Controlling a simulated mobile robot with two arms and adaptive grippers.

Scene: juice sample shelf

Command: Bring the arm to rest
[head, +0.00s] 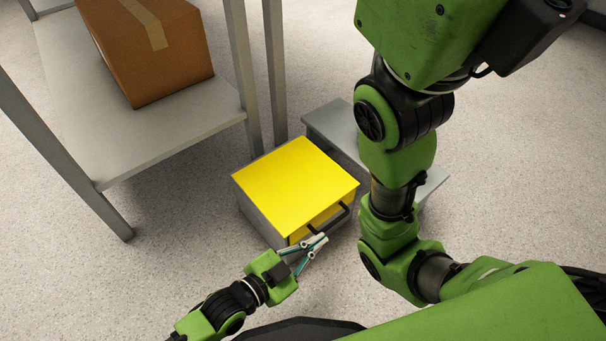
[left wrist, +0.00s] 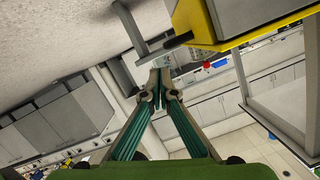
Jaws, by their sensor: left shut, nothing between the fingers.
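My left gripper (head: 316,243) is at the front of a yellow-topped grey box (head: 296,184) that stands on the floor. The gripper is shut with nothing between its fingers. Its fingertips lie near the black bar handle (head: 330,220) on the box's front; I cannot tell whether they touch it. In the left wrist view the fingers of the left gripper (left wrist: 159,78) meet at the tips, just below the handle (left wrist: 165,49) and the yellow edge of the box (left wrist: 201,20). My right gripper is not in view; a large green arm of mine fills the right side of the head view.
A grey metal shelf (head: 140,142) with a cardboard box (head: 155,55) on it stands at the left. A grey step-like piece (head: 330,122) is behind the yellow-topped box. The speckled floor (head: 190,240) is bare at the front left. White cabinets (left wrist: 215,115) show in the wrist view.

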